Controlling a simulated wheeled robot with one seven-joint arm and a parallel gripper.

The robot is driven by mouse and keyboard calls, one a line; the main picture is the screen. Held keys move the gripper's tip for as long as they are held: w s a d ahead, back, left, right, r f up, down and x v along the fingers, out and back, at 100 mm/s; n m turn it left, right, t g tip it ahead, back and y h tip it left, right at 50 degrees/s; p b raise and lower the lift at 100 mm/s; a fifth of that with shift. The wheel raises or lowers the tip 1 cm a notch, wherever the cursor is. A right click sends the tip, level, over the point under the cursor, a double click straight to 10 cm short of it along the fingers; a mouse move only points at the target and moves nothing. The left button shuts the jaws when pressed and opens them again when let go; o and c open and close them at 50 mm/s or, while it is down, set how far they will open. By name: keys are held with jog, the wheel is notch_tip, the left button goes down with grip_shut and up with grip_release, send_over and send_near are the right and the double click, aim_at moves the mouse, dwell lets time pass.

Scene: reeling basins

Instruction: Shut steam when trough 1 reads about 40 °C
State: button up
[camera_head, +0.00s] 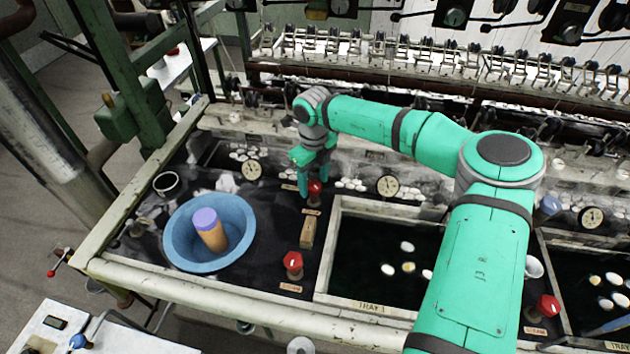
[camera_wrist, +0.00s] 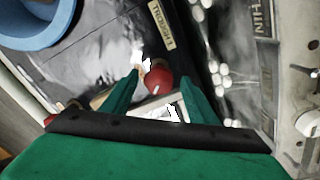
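A red valve knob (camera_head: 314,188) stands on the dark bench behind the wooden block, near the back wall of the basins. My gripper (camera_head: 314,186) reaches down over it. In the wrist view the red knob (camera_wrist: 158,80) sits between the two green fingers (camera_wrist: 161,77), with a gap seen on each side. The gripper is open. A round dial gauge (camera_head: 387,186) is on the back wall behind the basin labelled TRAY 1 (camera_head: 368,306). Another dial (camera_head: 252,169) is to its left. Their readings are too small to tell.
A blue bowl (camera_head: 180,258) holding an orange and purple cylinder (camera_head: 209,230) stands left. Other red knobs are at the front (camera_head: 293,265) and right (camera_head: 546,305). A wooden block (camera_head: 307,232) lies beside the basin. A third dial (camera_head: 591,218) is at right. Reeling machinery (camera_head: 440,65) runs behind.

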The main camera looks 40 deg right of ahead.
aim_at(314, 185)
notch_tip(314, 185, up, 11)
dwell(0.8)
jog(key=shift+f, duration=0.15)
dwell(1.0)
notch_tip(314, 185, down, 10)
jog(key=n, duration=1.8)
jog(key=shift+s+f, duration=0.1)
jog(key=shift+f, duration=0.15)
